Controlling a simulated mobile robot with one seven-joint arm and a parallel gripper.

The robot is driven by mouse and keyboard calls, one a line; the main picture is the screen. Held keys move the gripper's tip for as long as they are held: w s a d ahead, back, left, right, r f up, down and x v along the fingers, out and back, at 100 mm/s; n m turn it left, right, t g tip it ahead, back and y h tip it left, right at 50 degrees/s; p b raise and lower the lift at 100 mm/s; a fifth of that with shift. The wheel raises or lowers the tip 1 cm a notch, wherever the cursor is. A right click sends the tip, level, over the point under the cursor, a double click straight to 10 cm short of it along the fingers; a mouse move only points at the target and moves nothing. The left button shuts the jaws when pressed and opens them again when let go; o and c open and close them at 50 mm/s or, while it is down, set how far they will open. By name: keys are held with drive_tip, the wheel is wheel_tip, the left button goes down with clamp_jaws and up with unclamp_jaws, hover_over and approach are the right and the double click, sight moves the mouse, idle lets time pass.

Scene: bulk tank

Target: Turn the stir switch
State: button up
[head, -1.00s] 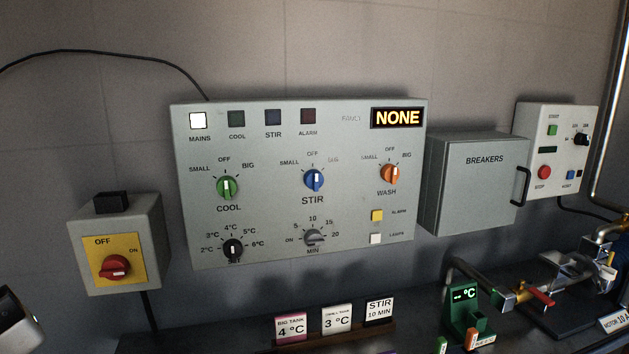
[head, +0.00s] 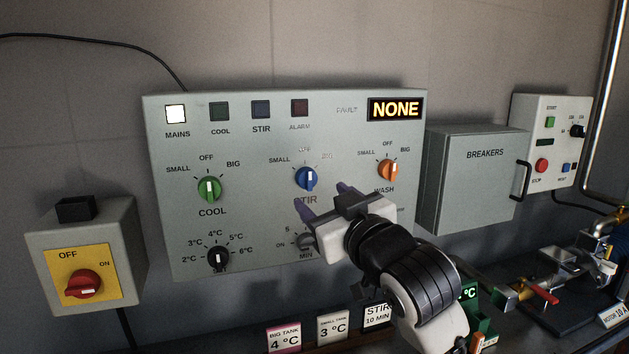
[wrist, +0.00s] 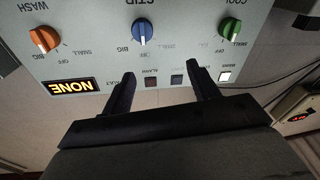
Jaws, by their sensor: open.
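The blue stir switch (head: 307,179) is a round knob on the grey control panel, with its white mark pointing up towards OFF. It also shows in the wrist view (wrist: 142,31), upside down, beyond the fingertips. My gripper (head: 325,200) is in front of the panel, just below and to the right of the stir switch in the head view. Its two dark fingers are apart with nothing between them. In the wrist view my gripper (wrist: 160,75) points at the panel, apart from the knob. My gripper partly hides the STIR label and the MIN dial (head: 301,242).
The green COOL knob (head: 208,188) is to the left and the orange WASH knob (head: 387,171) to the right. The MAINS lamp (head: 176,114) is lit. The display (head: 396,109) reads NONE. A breakers box (head: 472,185) stands right, a red rotary switch (head: 84,284) left.

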sight(311, 180)
drive_tip(key=shift+m+h, duration=0.3)
drive_tip(key=shift+h, duration=0.3)
drive_tip(key=p+x, duration=0.1)
drive_tip(key=x, duration=0.3)
drive_tip(key=d+p+x, duration=0.1)
drive_tip(key=x, duration=0.3)
drive_tip(key=w+d+f+p+x, duration=0.1)
drive_tip(key=x, duration=0.3)
drive_tip(key=shift+w+d+f, duration=0.1)
drive_tip(key=shift+w, duration=0.25)
drive_tip(key=shift+c, duration=0.4)
drive_tip(key=c, duration=0.9)
